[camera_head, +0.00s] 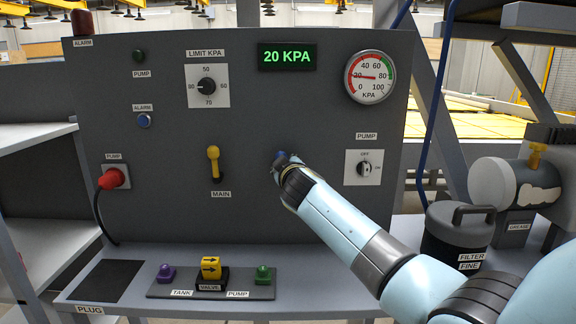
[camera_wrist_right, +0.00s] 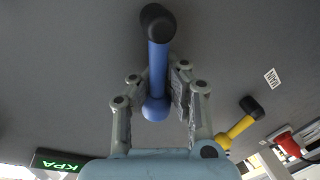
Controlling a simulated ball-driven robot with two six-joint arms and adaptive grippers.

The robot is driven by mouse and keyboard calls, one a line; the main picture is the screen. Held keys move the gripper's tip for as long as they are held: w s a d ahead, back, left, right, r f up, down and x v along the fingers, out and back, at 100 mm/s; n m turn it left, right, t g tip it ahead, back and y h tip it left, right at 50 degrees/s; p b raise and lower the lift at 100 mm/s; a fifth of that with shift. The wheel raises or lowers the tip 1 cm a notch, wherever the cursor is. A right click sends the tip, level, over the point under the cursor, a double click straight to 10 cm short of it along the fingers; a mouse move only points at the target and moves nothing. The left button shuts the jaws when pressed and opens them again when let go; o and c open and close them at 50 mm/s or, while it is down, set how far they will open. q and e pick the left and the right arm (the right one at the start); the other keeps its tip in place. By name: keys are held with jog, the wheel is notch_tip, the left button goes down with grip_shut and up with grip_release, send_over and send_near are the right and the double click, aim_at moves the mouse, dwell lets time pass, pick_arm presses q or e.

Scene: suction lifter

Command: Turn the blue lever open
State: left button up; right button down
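The blue lever (camera_wrist_right: 158,65) stands out from the grey panel in the right wrist view, running from a dark pivot at the top to a rounded blue end at the bottom. My right gripper (camera_wrist_right: 158,76) is open, with a finger on each side of the lever. A gap shows on the left; the right finger is closer, and I cannot tell whether it touches. In the head view my right gripper (camera_head: 284,164) is at the panel and hides nearly all of the lever. My left gripper is not in view.
The yellow main lever (camera_head: 214,162) stands upright left of my right gripper. The pump switch (camera_head: 364,168) is to its right. The gauge (camera_head: 370,77) and green display (camera_head: 287,57) reading 20 KPA are above. The red pump plug (camera_head: 112,178) is at the panel's left.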

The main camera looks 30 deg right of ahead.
jog(key=shift+a+f+n, duration=0.3)
jog(key=shift+a+f, duration=0.1)
jog(key=shift+f, duration=0.15)
jog(key=shift+w+a+f+n+g+h+b, duration=0.1)
jog(key=shift+a+f+n+g+h+b, duration=0.15)
jog(key=shift+f+n, duration=0.55)
jog(key=shift+w+a+f+n+g+h+b, duration=0.2)
jog(key=shift+f+n+g, duration=0.1)
jog(key=shift+n, duration=0.95)
jog(key=shift+w+a+f+n+g+h+b, duration=0.2)
jog(key=shift+f+n, duration=0.35)
jog(key=shift+n, duration=0.5)
jog(key=shift+s+f+n, duration=0.15)
jog(key=shift+f+n, duration=0.25)
jog(key=shift+n, duration=0.3)
jog(key=c, duration=1.1)
grip_release()
jog(key=shift+s+a+r, duration=0.1)
jog(key=shift+a+r, duration=0.2)
jog(key=shift+r, duration=0.15)
jog(key=shift+o, duration=0.5)
jog(key=shift+d+h, duration=0.1)
jog(key=shift+h, duration=0.15)
jog(key=shift+r, duration=0.1)
